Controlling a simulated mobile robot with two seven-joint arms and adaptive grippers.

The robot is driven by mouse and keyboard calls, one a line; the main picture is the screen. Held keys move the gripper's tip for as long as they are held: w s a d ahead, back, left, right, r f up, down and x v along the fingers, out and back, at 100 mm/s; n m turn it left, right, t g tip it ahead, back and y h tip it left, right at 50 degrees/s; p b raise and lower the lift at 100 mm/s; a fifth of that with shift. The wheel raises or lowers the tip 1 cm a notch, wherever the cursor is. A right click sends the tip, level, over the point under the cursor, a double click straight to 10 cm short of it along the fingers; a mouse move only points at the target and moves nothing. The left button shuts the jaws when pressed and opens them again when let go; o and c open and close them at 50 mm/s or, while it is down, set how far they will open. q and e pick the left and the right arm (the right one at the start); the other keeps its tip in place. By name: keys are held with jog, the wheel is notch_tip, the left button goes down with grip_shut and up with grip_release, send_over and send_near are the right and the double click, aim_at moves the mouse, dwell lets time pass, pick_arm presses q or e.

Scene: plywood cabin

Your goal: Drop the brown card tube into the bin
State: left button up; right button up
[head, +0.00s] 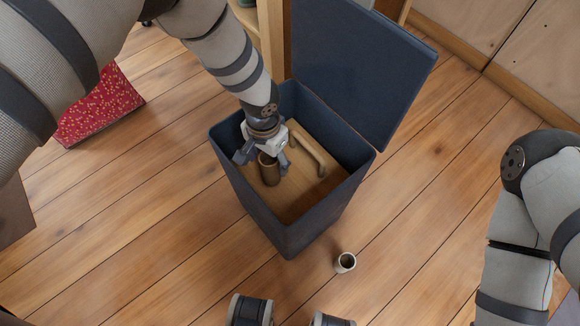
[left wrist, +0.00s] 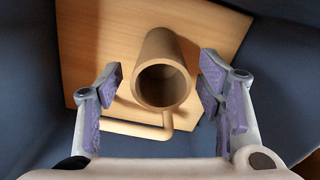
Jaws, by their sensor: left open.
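The brown card tube (head: 269,170) is inside the walls of the dark blue bin (head: 231,177), below and between the fingers of my left gripper (head: 262,160). My left gripper is open, pointing down into the bin. In the left wrist view the tube (left wrist: 163,70) shows its open end towards the camera, with a gap to the finger pads on either side. I cannot tell whether the tube is falling or resting on what lies below it. My right gripper is out of view; only part of the right arm shows at the right.
In the bin lie a flat wooden board (head: 290,199) and a pale bent handle-like piece (head: 308,150). The bin's lid (head: 360,70) stands open at the back. A small pale cup (head: 345,262) is on the floor in front. A red patterned thing (head: 100,108) is at left.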

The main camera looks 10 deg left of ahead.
pick_arm(q)
notch_tip(320, 180, up, 12)
dwell(0.3)
